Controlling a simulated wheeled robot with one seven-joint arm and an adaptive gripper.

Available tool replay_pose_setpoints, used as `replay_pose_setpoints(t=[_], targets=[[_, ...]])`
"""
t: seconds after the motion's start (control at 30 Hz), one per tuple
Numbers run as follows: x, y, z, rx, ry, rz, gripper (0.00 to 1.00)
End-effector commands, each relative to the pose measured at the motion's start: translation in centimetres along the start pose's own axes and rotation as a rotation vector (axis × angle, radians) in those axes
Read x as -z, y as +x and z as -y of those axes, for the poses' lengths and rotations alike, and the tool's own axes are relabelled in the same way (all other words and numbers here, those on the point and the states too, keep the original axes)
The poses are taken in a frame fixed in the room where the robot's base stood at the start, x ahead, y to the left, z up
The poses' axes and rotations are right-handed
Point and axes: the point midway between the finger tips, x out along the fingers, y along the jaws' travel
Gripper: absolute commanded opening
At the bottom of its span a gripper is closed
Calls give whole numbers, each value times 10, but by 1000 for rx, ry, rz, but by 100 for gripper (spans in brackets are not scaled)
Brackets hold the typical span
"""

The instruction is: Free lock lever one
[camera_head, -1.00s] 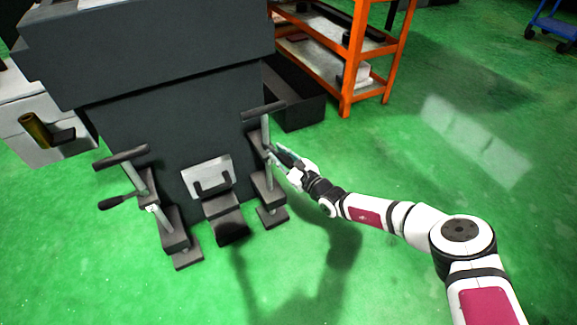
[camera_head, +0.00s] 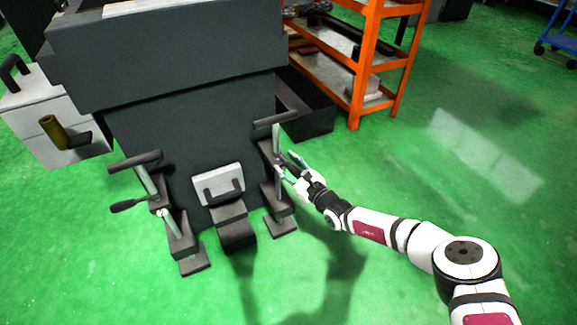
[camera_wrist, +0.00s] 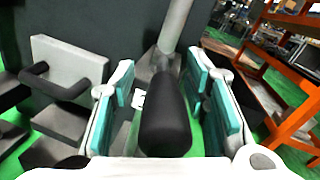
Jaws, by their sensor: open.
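A black lever handle (camera_wrist: 165,120) stands between the teal-padded fingers of my gripper (camera_wrist: 160,80) in the wrist view, with visible gaps to both fingers. It joins a grey post (camera_wrist: 174,25) behind it. In the head view my gripper (camera_head: 284,163) is open beside the right clamp post (camera_head: 276,140), which has a dark crossbar (camera_head: 275,118) on top. The handle there is small and partly hidden by my fingers. A second black lever handle (camera_head: 128,205) sticks out left from the left clamp post (camera_head: 145,180). I cannot tell which lever is lever one.
A dark machine body (camera_head: 185,130) rises behind the clamps. A grey plate with a black handle (camera_head: 219,184) sits between them. An orange shelf (camera_head: 366,65) and a dark bin (camera_head: 308,112) stand behind my gripper. The green floor (camera_head: 450,190) is clear to the right.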

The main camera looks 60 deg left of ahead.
Motion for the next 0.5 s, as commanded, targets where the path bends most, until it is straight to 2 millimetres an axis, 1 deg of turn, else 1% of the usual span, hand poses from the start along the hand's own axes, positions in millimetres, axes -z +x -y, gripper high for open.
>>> replay_pose_setpoints(t=[0.17, 0.27, 0.37, 0.5], targets=[[1, -7, 2, 2, 1, -1, 42], [1, -18, 2, 3, 2, -1, 42], [0, -34, 2, 3, 4, 0, 42], [0, -62, 1, 2, 4, 0, 42]])
